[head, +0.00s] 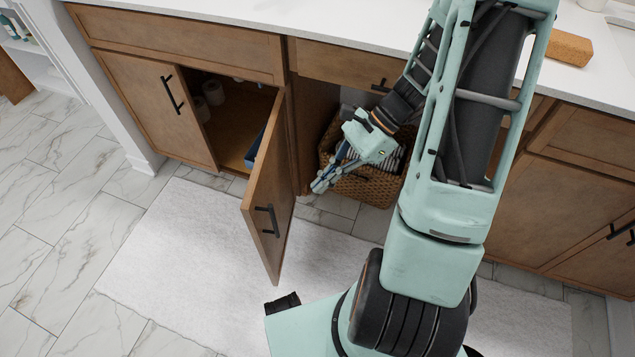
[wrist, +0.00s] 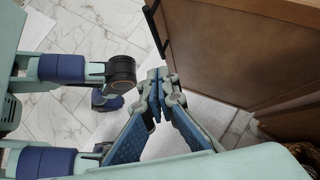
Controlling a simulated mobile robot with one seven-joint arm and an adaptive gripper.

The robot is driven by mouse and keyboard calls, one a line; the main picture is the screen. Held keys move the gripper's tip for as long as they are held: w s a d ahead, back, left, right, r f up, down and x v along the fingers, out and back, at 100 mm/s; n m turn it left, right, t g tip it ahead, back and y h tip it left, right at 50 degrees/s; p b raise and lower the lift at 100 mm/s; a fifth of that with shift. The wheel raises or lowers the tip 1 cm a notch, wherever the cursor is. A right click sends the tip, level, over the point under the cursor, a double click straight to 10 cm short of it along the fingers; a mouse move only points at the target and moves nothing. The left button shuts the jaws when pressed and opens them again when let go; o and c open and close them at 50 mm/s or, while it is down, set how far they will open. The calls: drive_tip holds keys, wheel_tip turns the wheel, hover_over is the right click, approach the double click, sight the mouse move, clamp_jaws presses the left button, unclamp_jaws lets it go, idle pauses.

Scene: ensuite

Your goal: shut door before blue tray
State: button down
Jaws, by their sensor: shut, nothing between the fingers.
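A brown wooden cabinet door (head: 268,194) with a black bar handle stands open, swung out from the vanity over the mat. A small strip of the blue tray (head: 254,150) shows inside the cabinet behind the door; the rest is hidden. My gripper (head: 318,187) is shut and empty, to the right of the door, in front of the wicker basket. In the wrist view my gripper (wrist: 156,78) has its fingertips together, with the open door (wrist: 240,45) and its handle beyond them. I cannot tell whether the fingers touch the door.
A wicker basket (head: 370,186) with striped cloth stands in the open bay right of the door. The left cabinet door (head: 150,105) is shut. Paper rolls (head: 208,98) stand inside the cabinet. A white mat (head: 175,245) covers the floor in front, and the floor at left is clear.

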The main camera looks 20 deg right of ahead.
drive_tip(key=s+a+f+b, duration=0.1)
drive_tip(key=a+f+b, duration=0.2)
drive_tip(key=a, duration=0.6)
drive_tip(key=shift+f, duration=0.95)
